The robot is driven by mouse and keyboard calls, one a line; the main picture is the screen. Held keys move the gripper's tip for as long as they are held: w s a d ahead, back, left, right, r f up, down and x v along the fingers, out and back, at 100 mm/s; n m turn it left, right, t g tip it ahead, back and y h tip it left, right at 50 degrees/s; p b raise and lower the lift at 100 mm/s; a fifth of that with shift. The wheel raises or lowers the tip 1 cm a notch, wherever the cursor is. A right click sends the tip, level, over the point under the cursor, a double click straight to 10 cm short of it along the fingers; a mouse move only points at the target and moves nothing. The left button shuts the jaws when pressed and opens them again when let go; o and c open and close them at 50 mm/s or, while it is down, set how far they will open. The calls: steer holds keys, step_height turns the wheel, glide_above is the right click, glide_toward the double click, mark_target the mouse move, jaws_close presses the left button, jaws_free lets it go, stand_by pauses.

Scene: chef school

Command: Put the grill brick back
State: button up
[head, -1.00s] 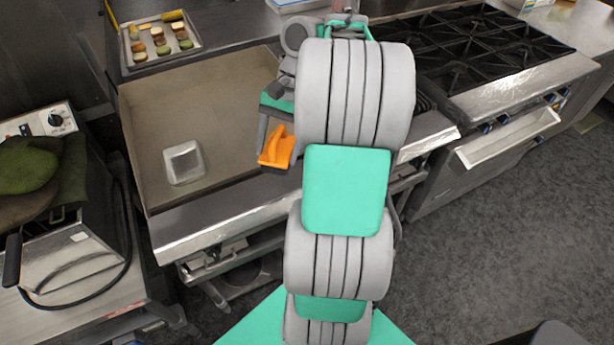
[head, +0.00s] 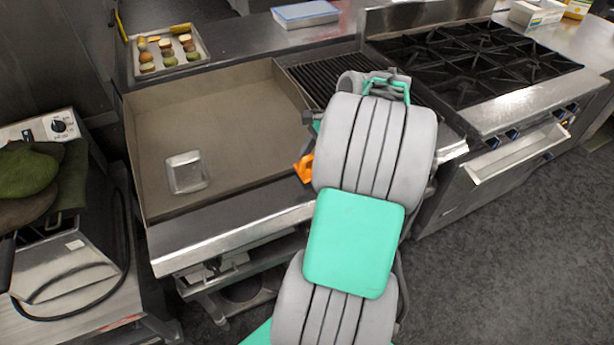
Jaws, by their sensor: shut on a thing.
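The grill brick (head: 303,168) appears as an orange piece at the right front of the griddle, just left of my arm; the rest of it is hidden behind the arm. My gripper (head: 309,145) is mostly hidden by my own arm links; only a small dark part shows above the orange piece. It is shut on the grill brick and holds it near the griddle's right front edge. I cannot tell whether the brick touches the surface.
The flat griddle (head: 232,122) has raised walls and a small silver dish (head: 186,173) on it. A ribbed grill (head: 318,76) and burner stove (head: 470,60) lie right. A food tray (head: 197,57) stands behind; a fryer (head: 70,240) is left.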

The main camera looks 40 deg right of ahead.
mark_target(307, 175)
steer(key=shift+d+x, duration=0.2)
steer(key=shift+x, duration=0.65)
steer(key=shift+d+x, duration=0.15)
steer(key=shift+x, duration=0.7)
steer(key=shift+d+x, duration=0.2)
steer(key=shift+x, duration=0.65)
steer(key=shift+w+f, duration=0.15)
steer(key=shift+f, duration=0.05)
steer(key=o, duration=1.6)
steer(key=p+v, duration=0.1)
steer(key=v, duration=1.1)
steer(key=shift+r+p, duration=0.1)
steer(key=shift+p, duration=0.25)
steer(key=w+a+r+n+h, duration=0.15)
steer(key=a+n, duration=0.35)
steer(key=a, duration=0.5)
steer(key=w+a+r+n, duration=0.1)
steer(key=w+a+n, duration=0.2)
steer(key=a+n, duration=0.5)
steer(key=s+a+n, duration=0.3)
steer(key=a+n, duration=0.1)
steer(key=a, duration=0.1)
steer(key=s+a+f+n+h, duration=0.1)
steer(key=s+a+n, duration=0.2)
steer(key=a, duration=0.3)
steer(key=shift+n+t, duration=0.4)
steer(key=shift+n, duration=0.1)
